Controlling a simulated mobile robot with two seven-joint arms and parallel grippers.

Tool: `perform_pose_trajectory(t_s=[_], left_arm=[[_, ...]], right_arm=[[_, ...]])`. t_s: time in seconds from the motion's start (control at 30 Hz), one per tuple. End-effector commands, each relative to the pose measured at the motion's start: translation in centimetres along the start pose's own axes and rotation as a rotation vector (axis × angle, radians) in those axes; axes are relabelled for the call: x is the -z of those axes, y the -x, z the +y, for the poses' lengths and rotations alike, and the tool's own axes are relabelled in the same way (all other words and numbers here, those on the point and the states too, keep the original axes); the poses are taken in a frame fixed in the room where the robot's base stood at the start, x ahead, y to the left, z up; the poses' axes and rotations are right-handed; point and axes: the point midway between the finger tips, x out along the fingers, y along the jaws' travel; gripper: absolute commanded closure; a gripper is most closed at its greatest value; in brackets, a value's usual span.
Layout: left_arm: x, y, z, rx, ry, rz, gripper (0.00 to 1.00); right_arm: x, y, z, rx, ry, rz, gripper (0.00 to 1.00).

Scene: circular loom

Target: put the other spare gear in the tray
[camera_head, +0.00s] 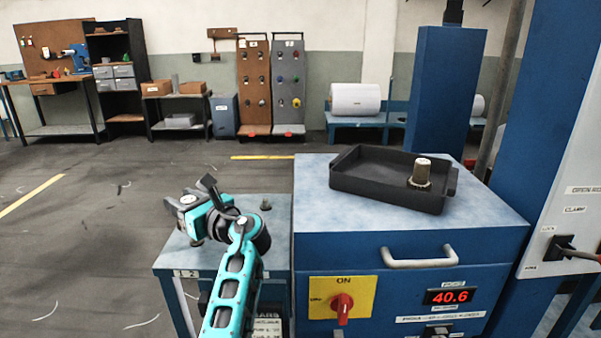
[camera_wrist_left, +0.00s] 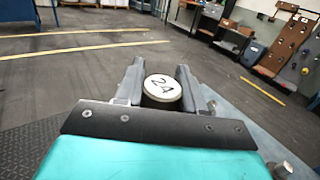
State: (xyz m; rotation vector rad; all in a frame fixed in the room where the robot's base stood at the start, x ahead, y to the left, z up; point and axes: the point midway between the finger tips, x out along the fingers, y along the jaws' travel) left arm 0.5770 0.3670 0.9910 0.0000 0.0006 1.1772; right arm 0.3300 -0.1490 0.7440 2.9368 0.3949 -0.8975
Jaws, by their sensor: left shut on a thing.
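My left gripper (camera_head: 190,204) is over the small blue side table, left of the cabinet. In the left wrist view its two fingers (camera_wrist_left: 160,85) are shut on a spare gear (camera_wrist_left: 162,87), a round piece with a pale top marked "24". Its lower part is hidden by the gripper. The black tray (camera_head: 375,192) lies on the cabinet top, to the right of my left gripper. Another spare gear (camera_head: 421,172), brownish grey with a pale top, stands upright in the tray's right part. My right gripper is not in view.
The blue cabinet (camera_head: 400,250) has a drawer handle (camera_head: 420,259), a red knob (camera_head: 341,304) and a display reading 40.6. A small peg (camera_head: 266,205) stands on the side table (camera_head: 172,262). A blue column and clamp panel stand at right. The tray's left half is empty.

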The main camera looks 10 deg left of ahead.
Motion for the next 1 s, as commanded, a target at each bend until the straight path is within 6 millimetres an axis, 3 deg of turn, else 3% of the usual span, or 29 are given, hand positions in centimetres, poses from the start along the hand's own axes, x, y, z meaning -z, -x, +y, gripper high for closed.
perform_pose_trajectory(t_s=[0.27,0.47,0.57,0.9,1.0], left_arm=[[0.2,-0.2,1.9,0.109,-0.002,-0.006,1.00],[0.5,2.5,3.4,0.357,-0.006,-0.009,1.00],[0.9,5.3,3.8,0.512,-0.010,-0.008,1.00],[2.8,18.0,6.2,1.035,-0.005,0.002,1.00],[3.0,20.4,7.0,1.116,-0.002,0.001,1.00]], right_arm=[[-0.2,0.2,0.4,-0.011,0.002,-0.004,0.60],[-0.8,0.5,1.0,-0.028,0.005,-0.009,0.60],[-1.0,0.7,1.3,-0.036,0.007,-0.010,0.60],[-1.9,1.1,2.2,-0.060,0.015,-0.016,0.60],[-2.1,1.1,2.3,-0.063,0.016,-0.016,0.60]])
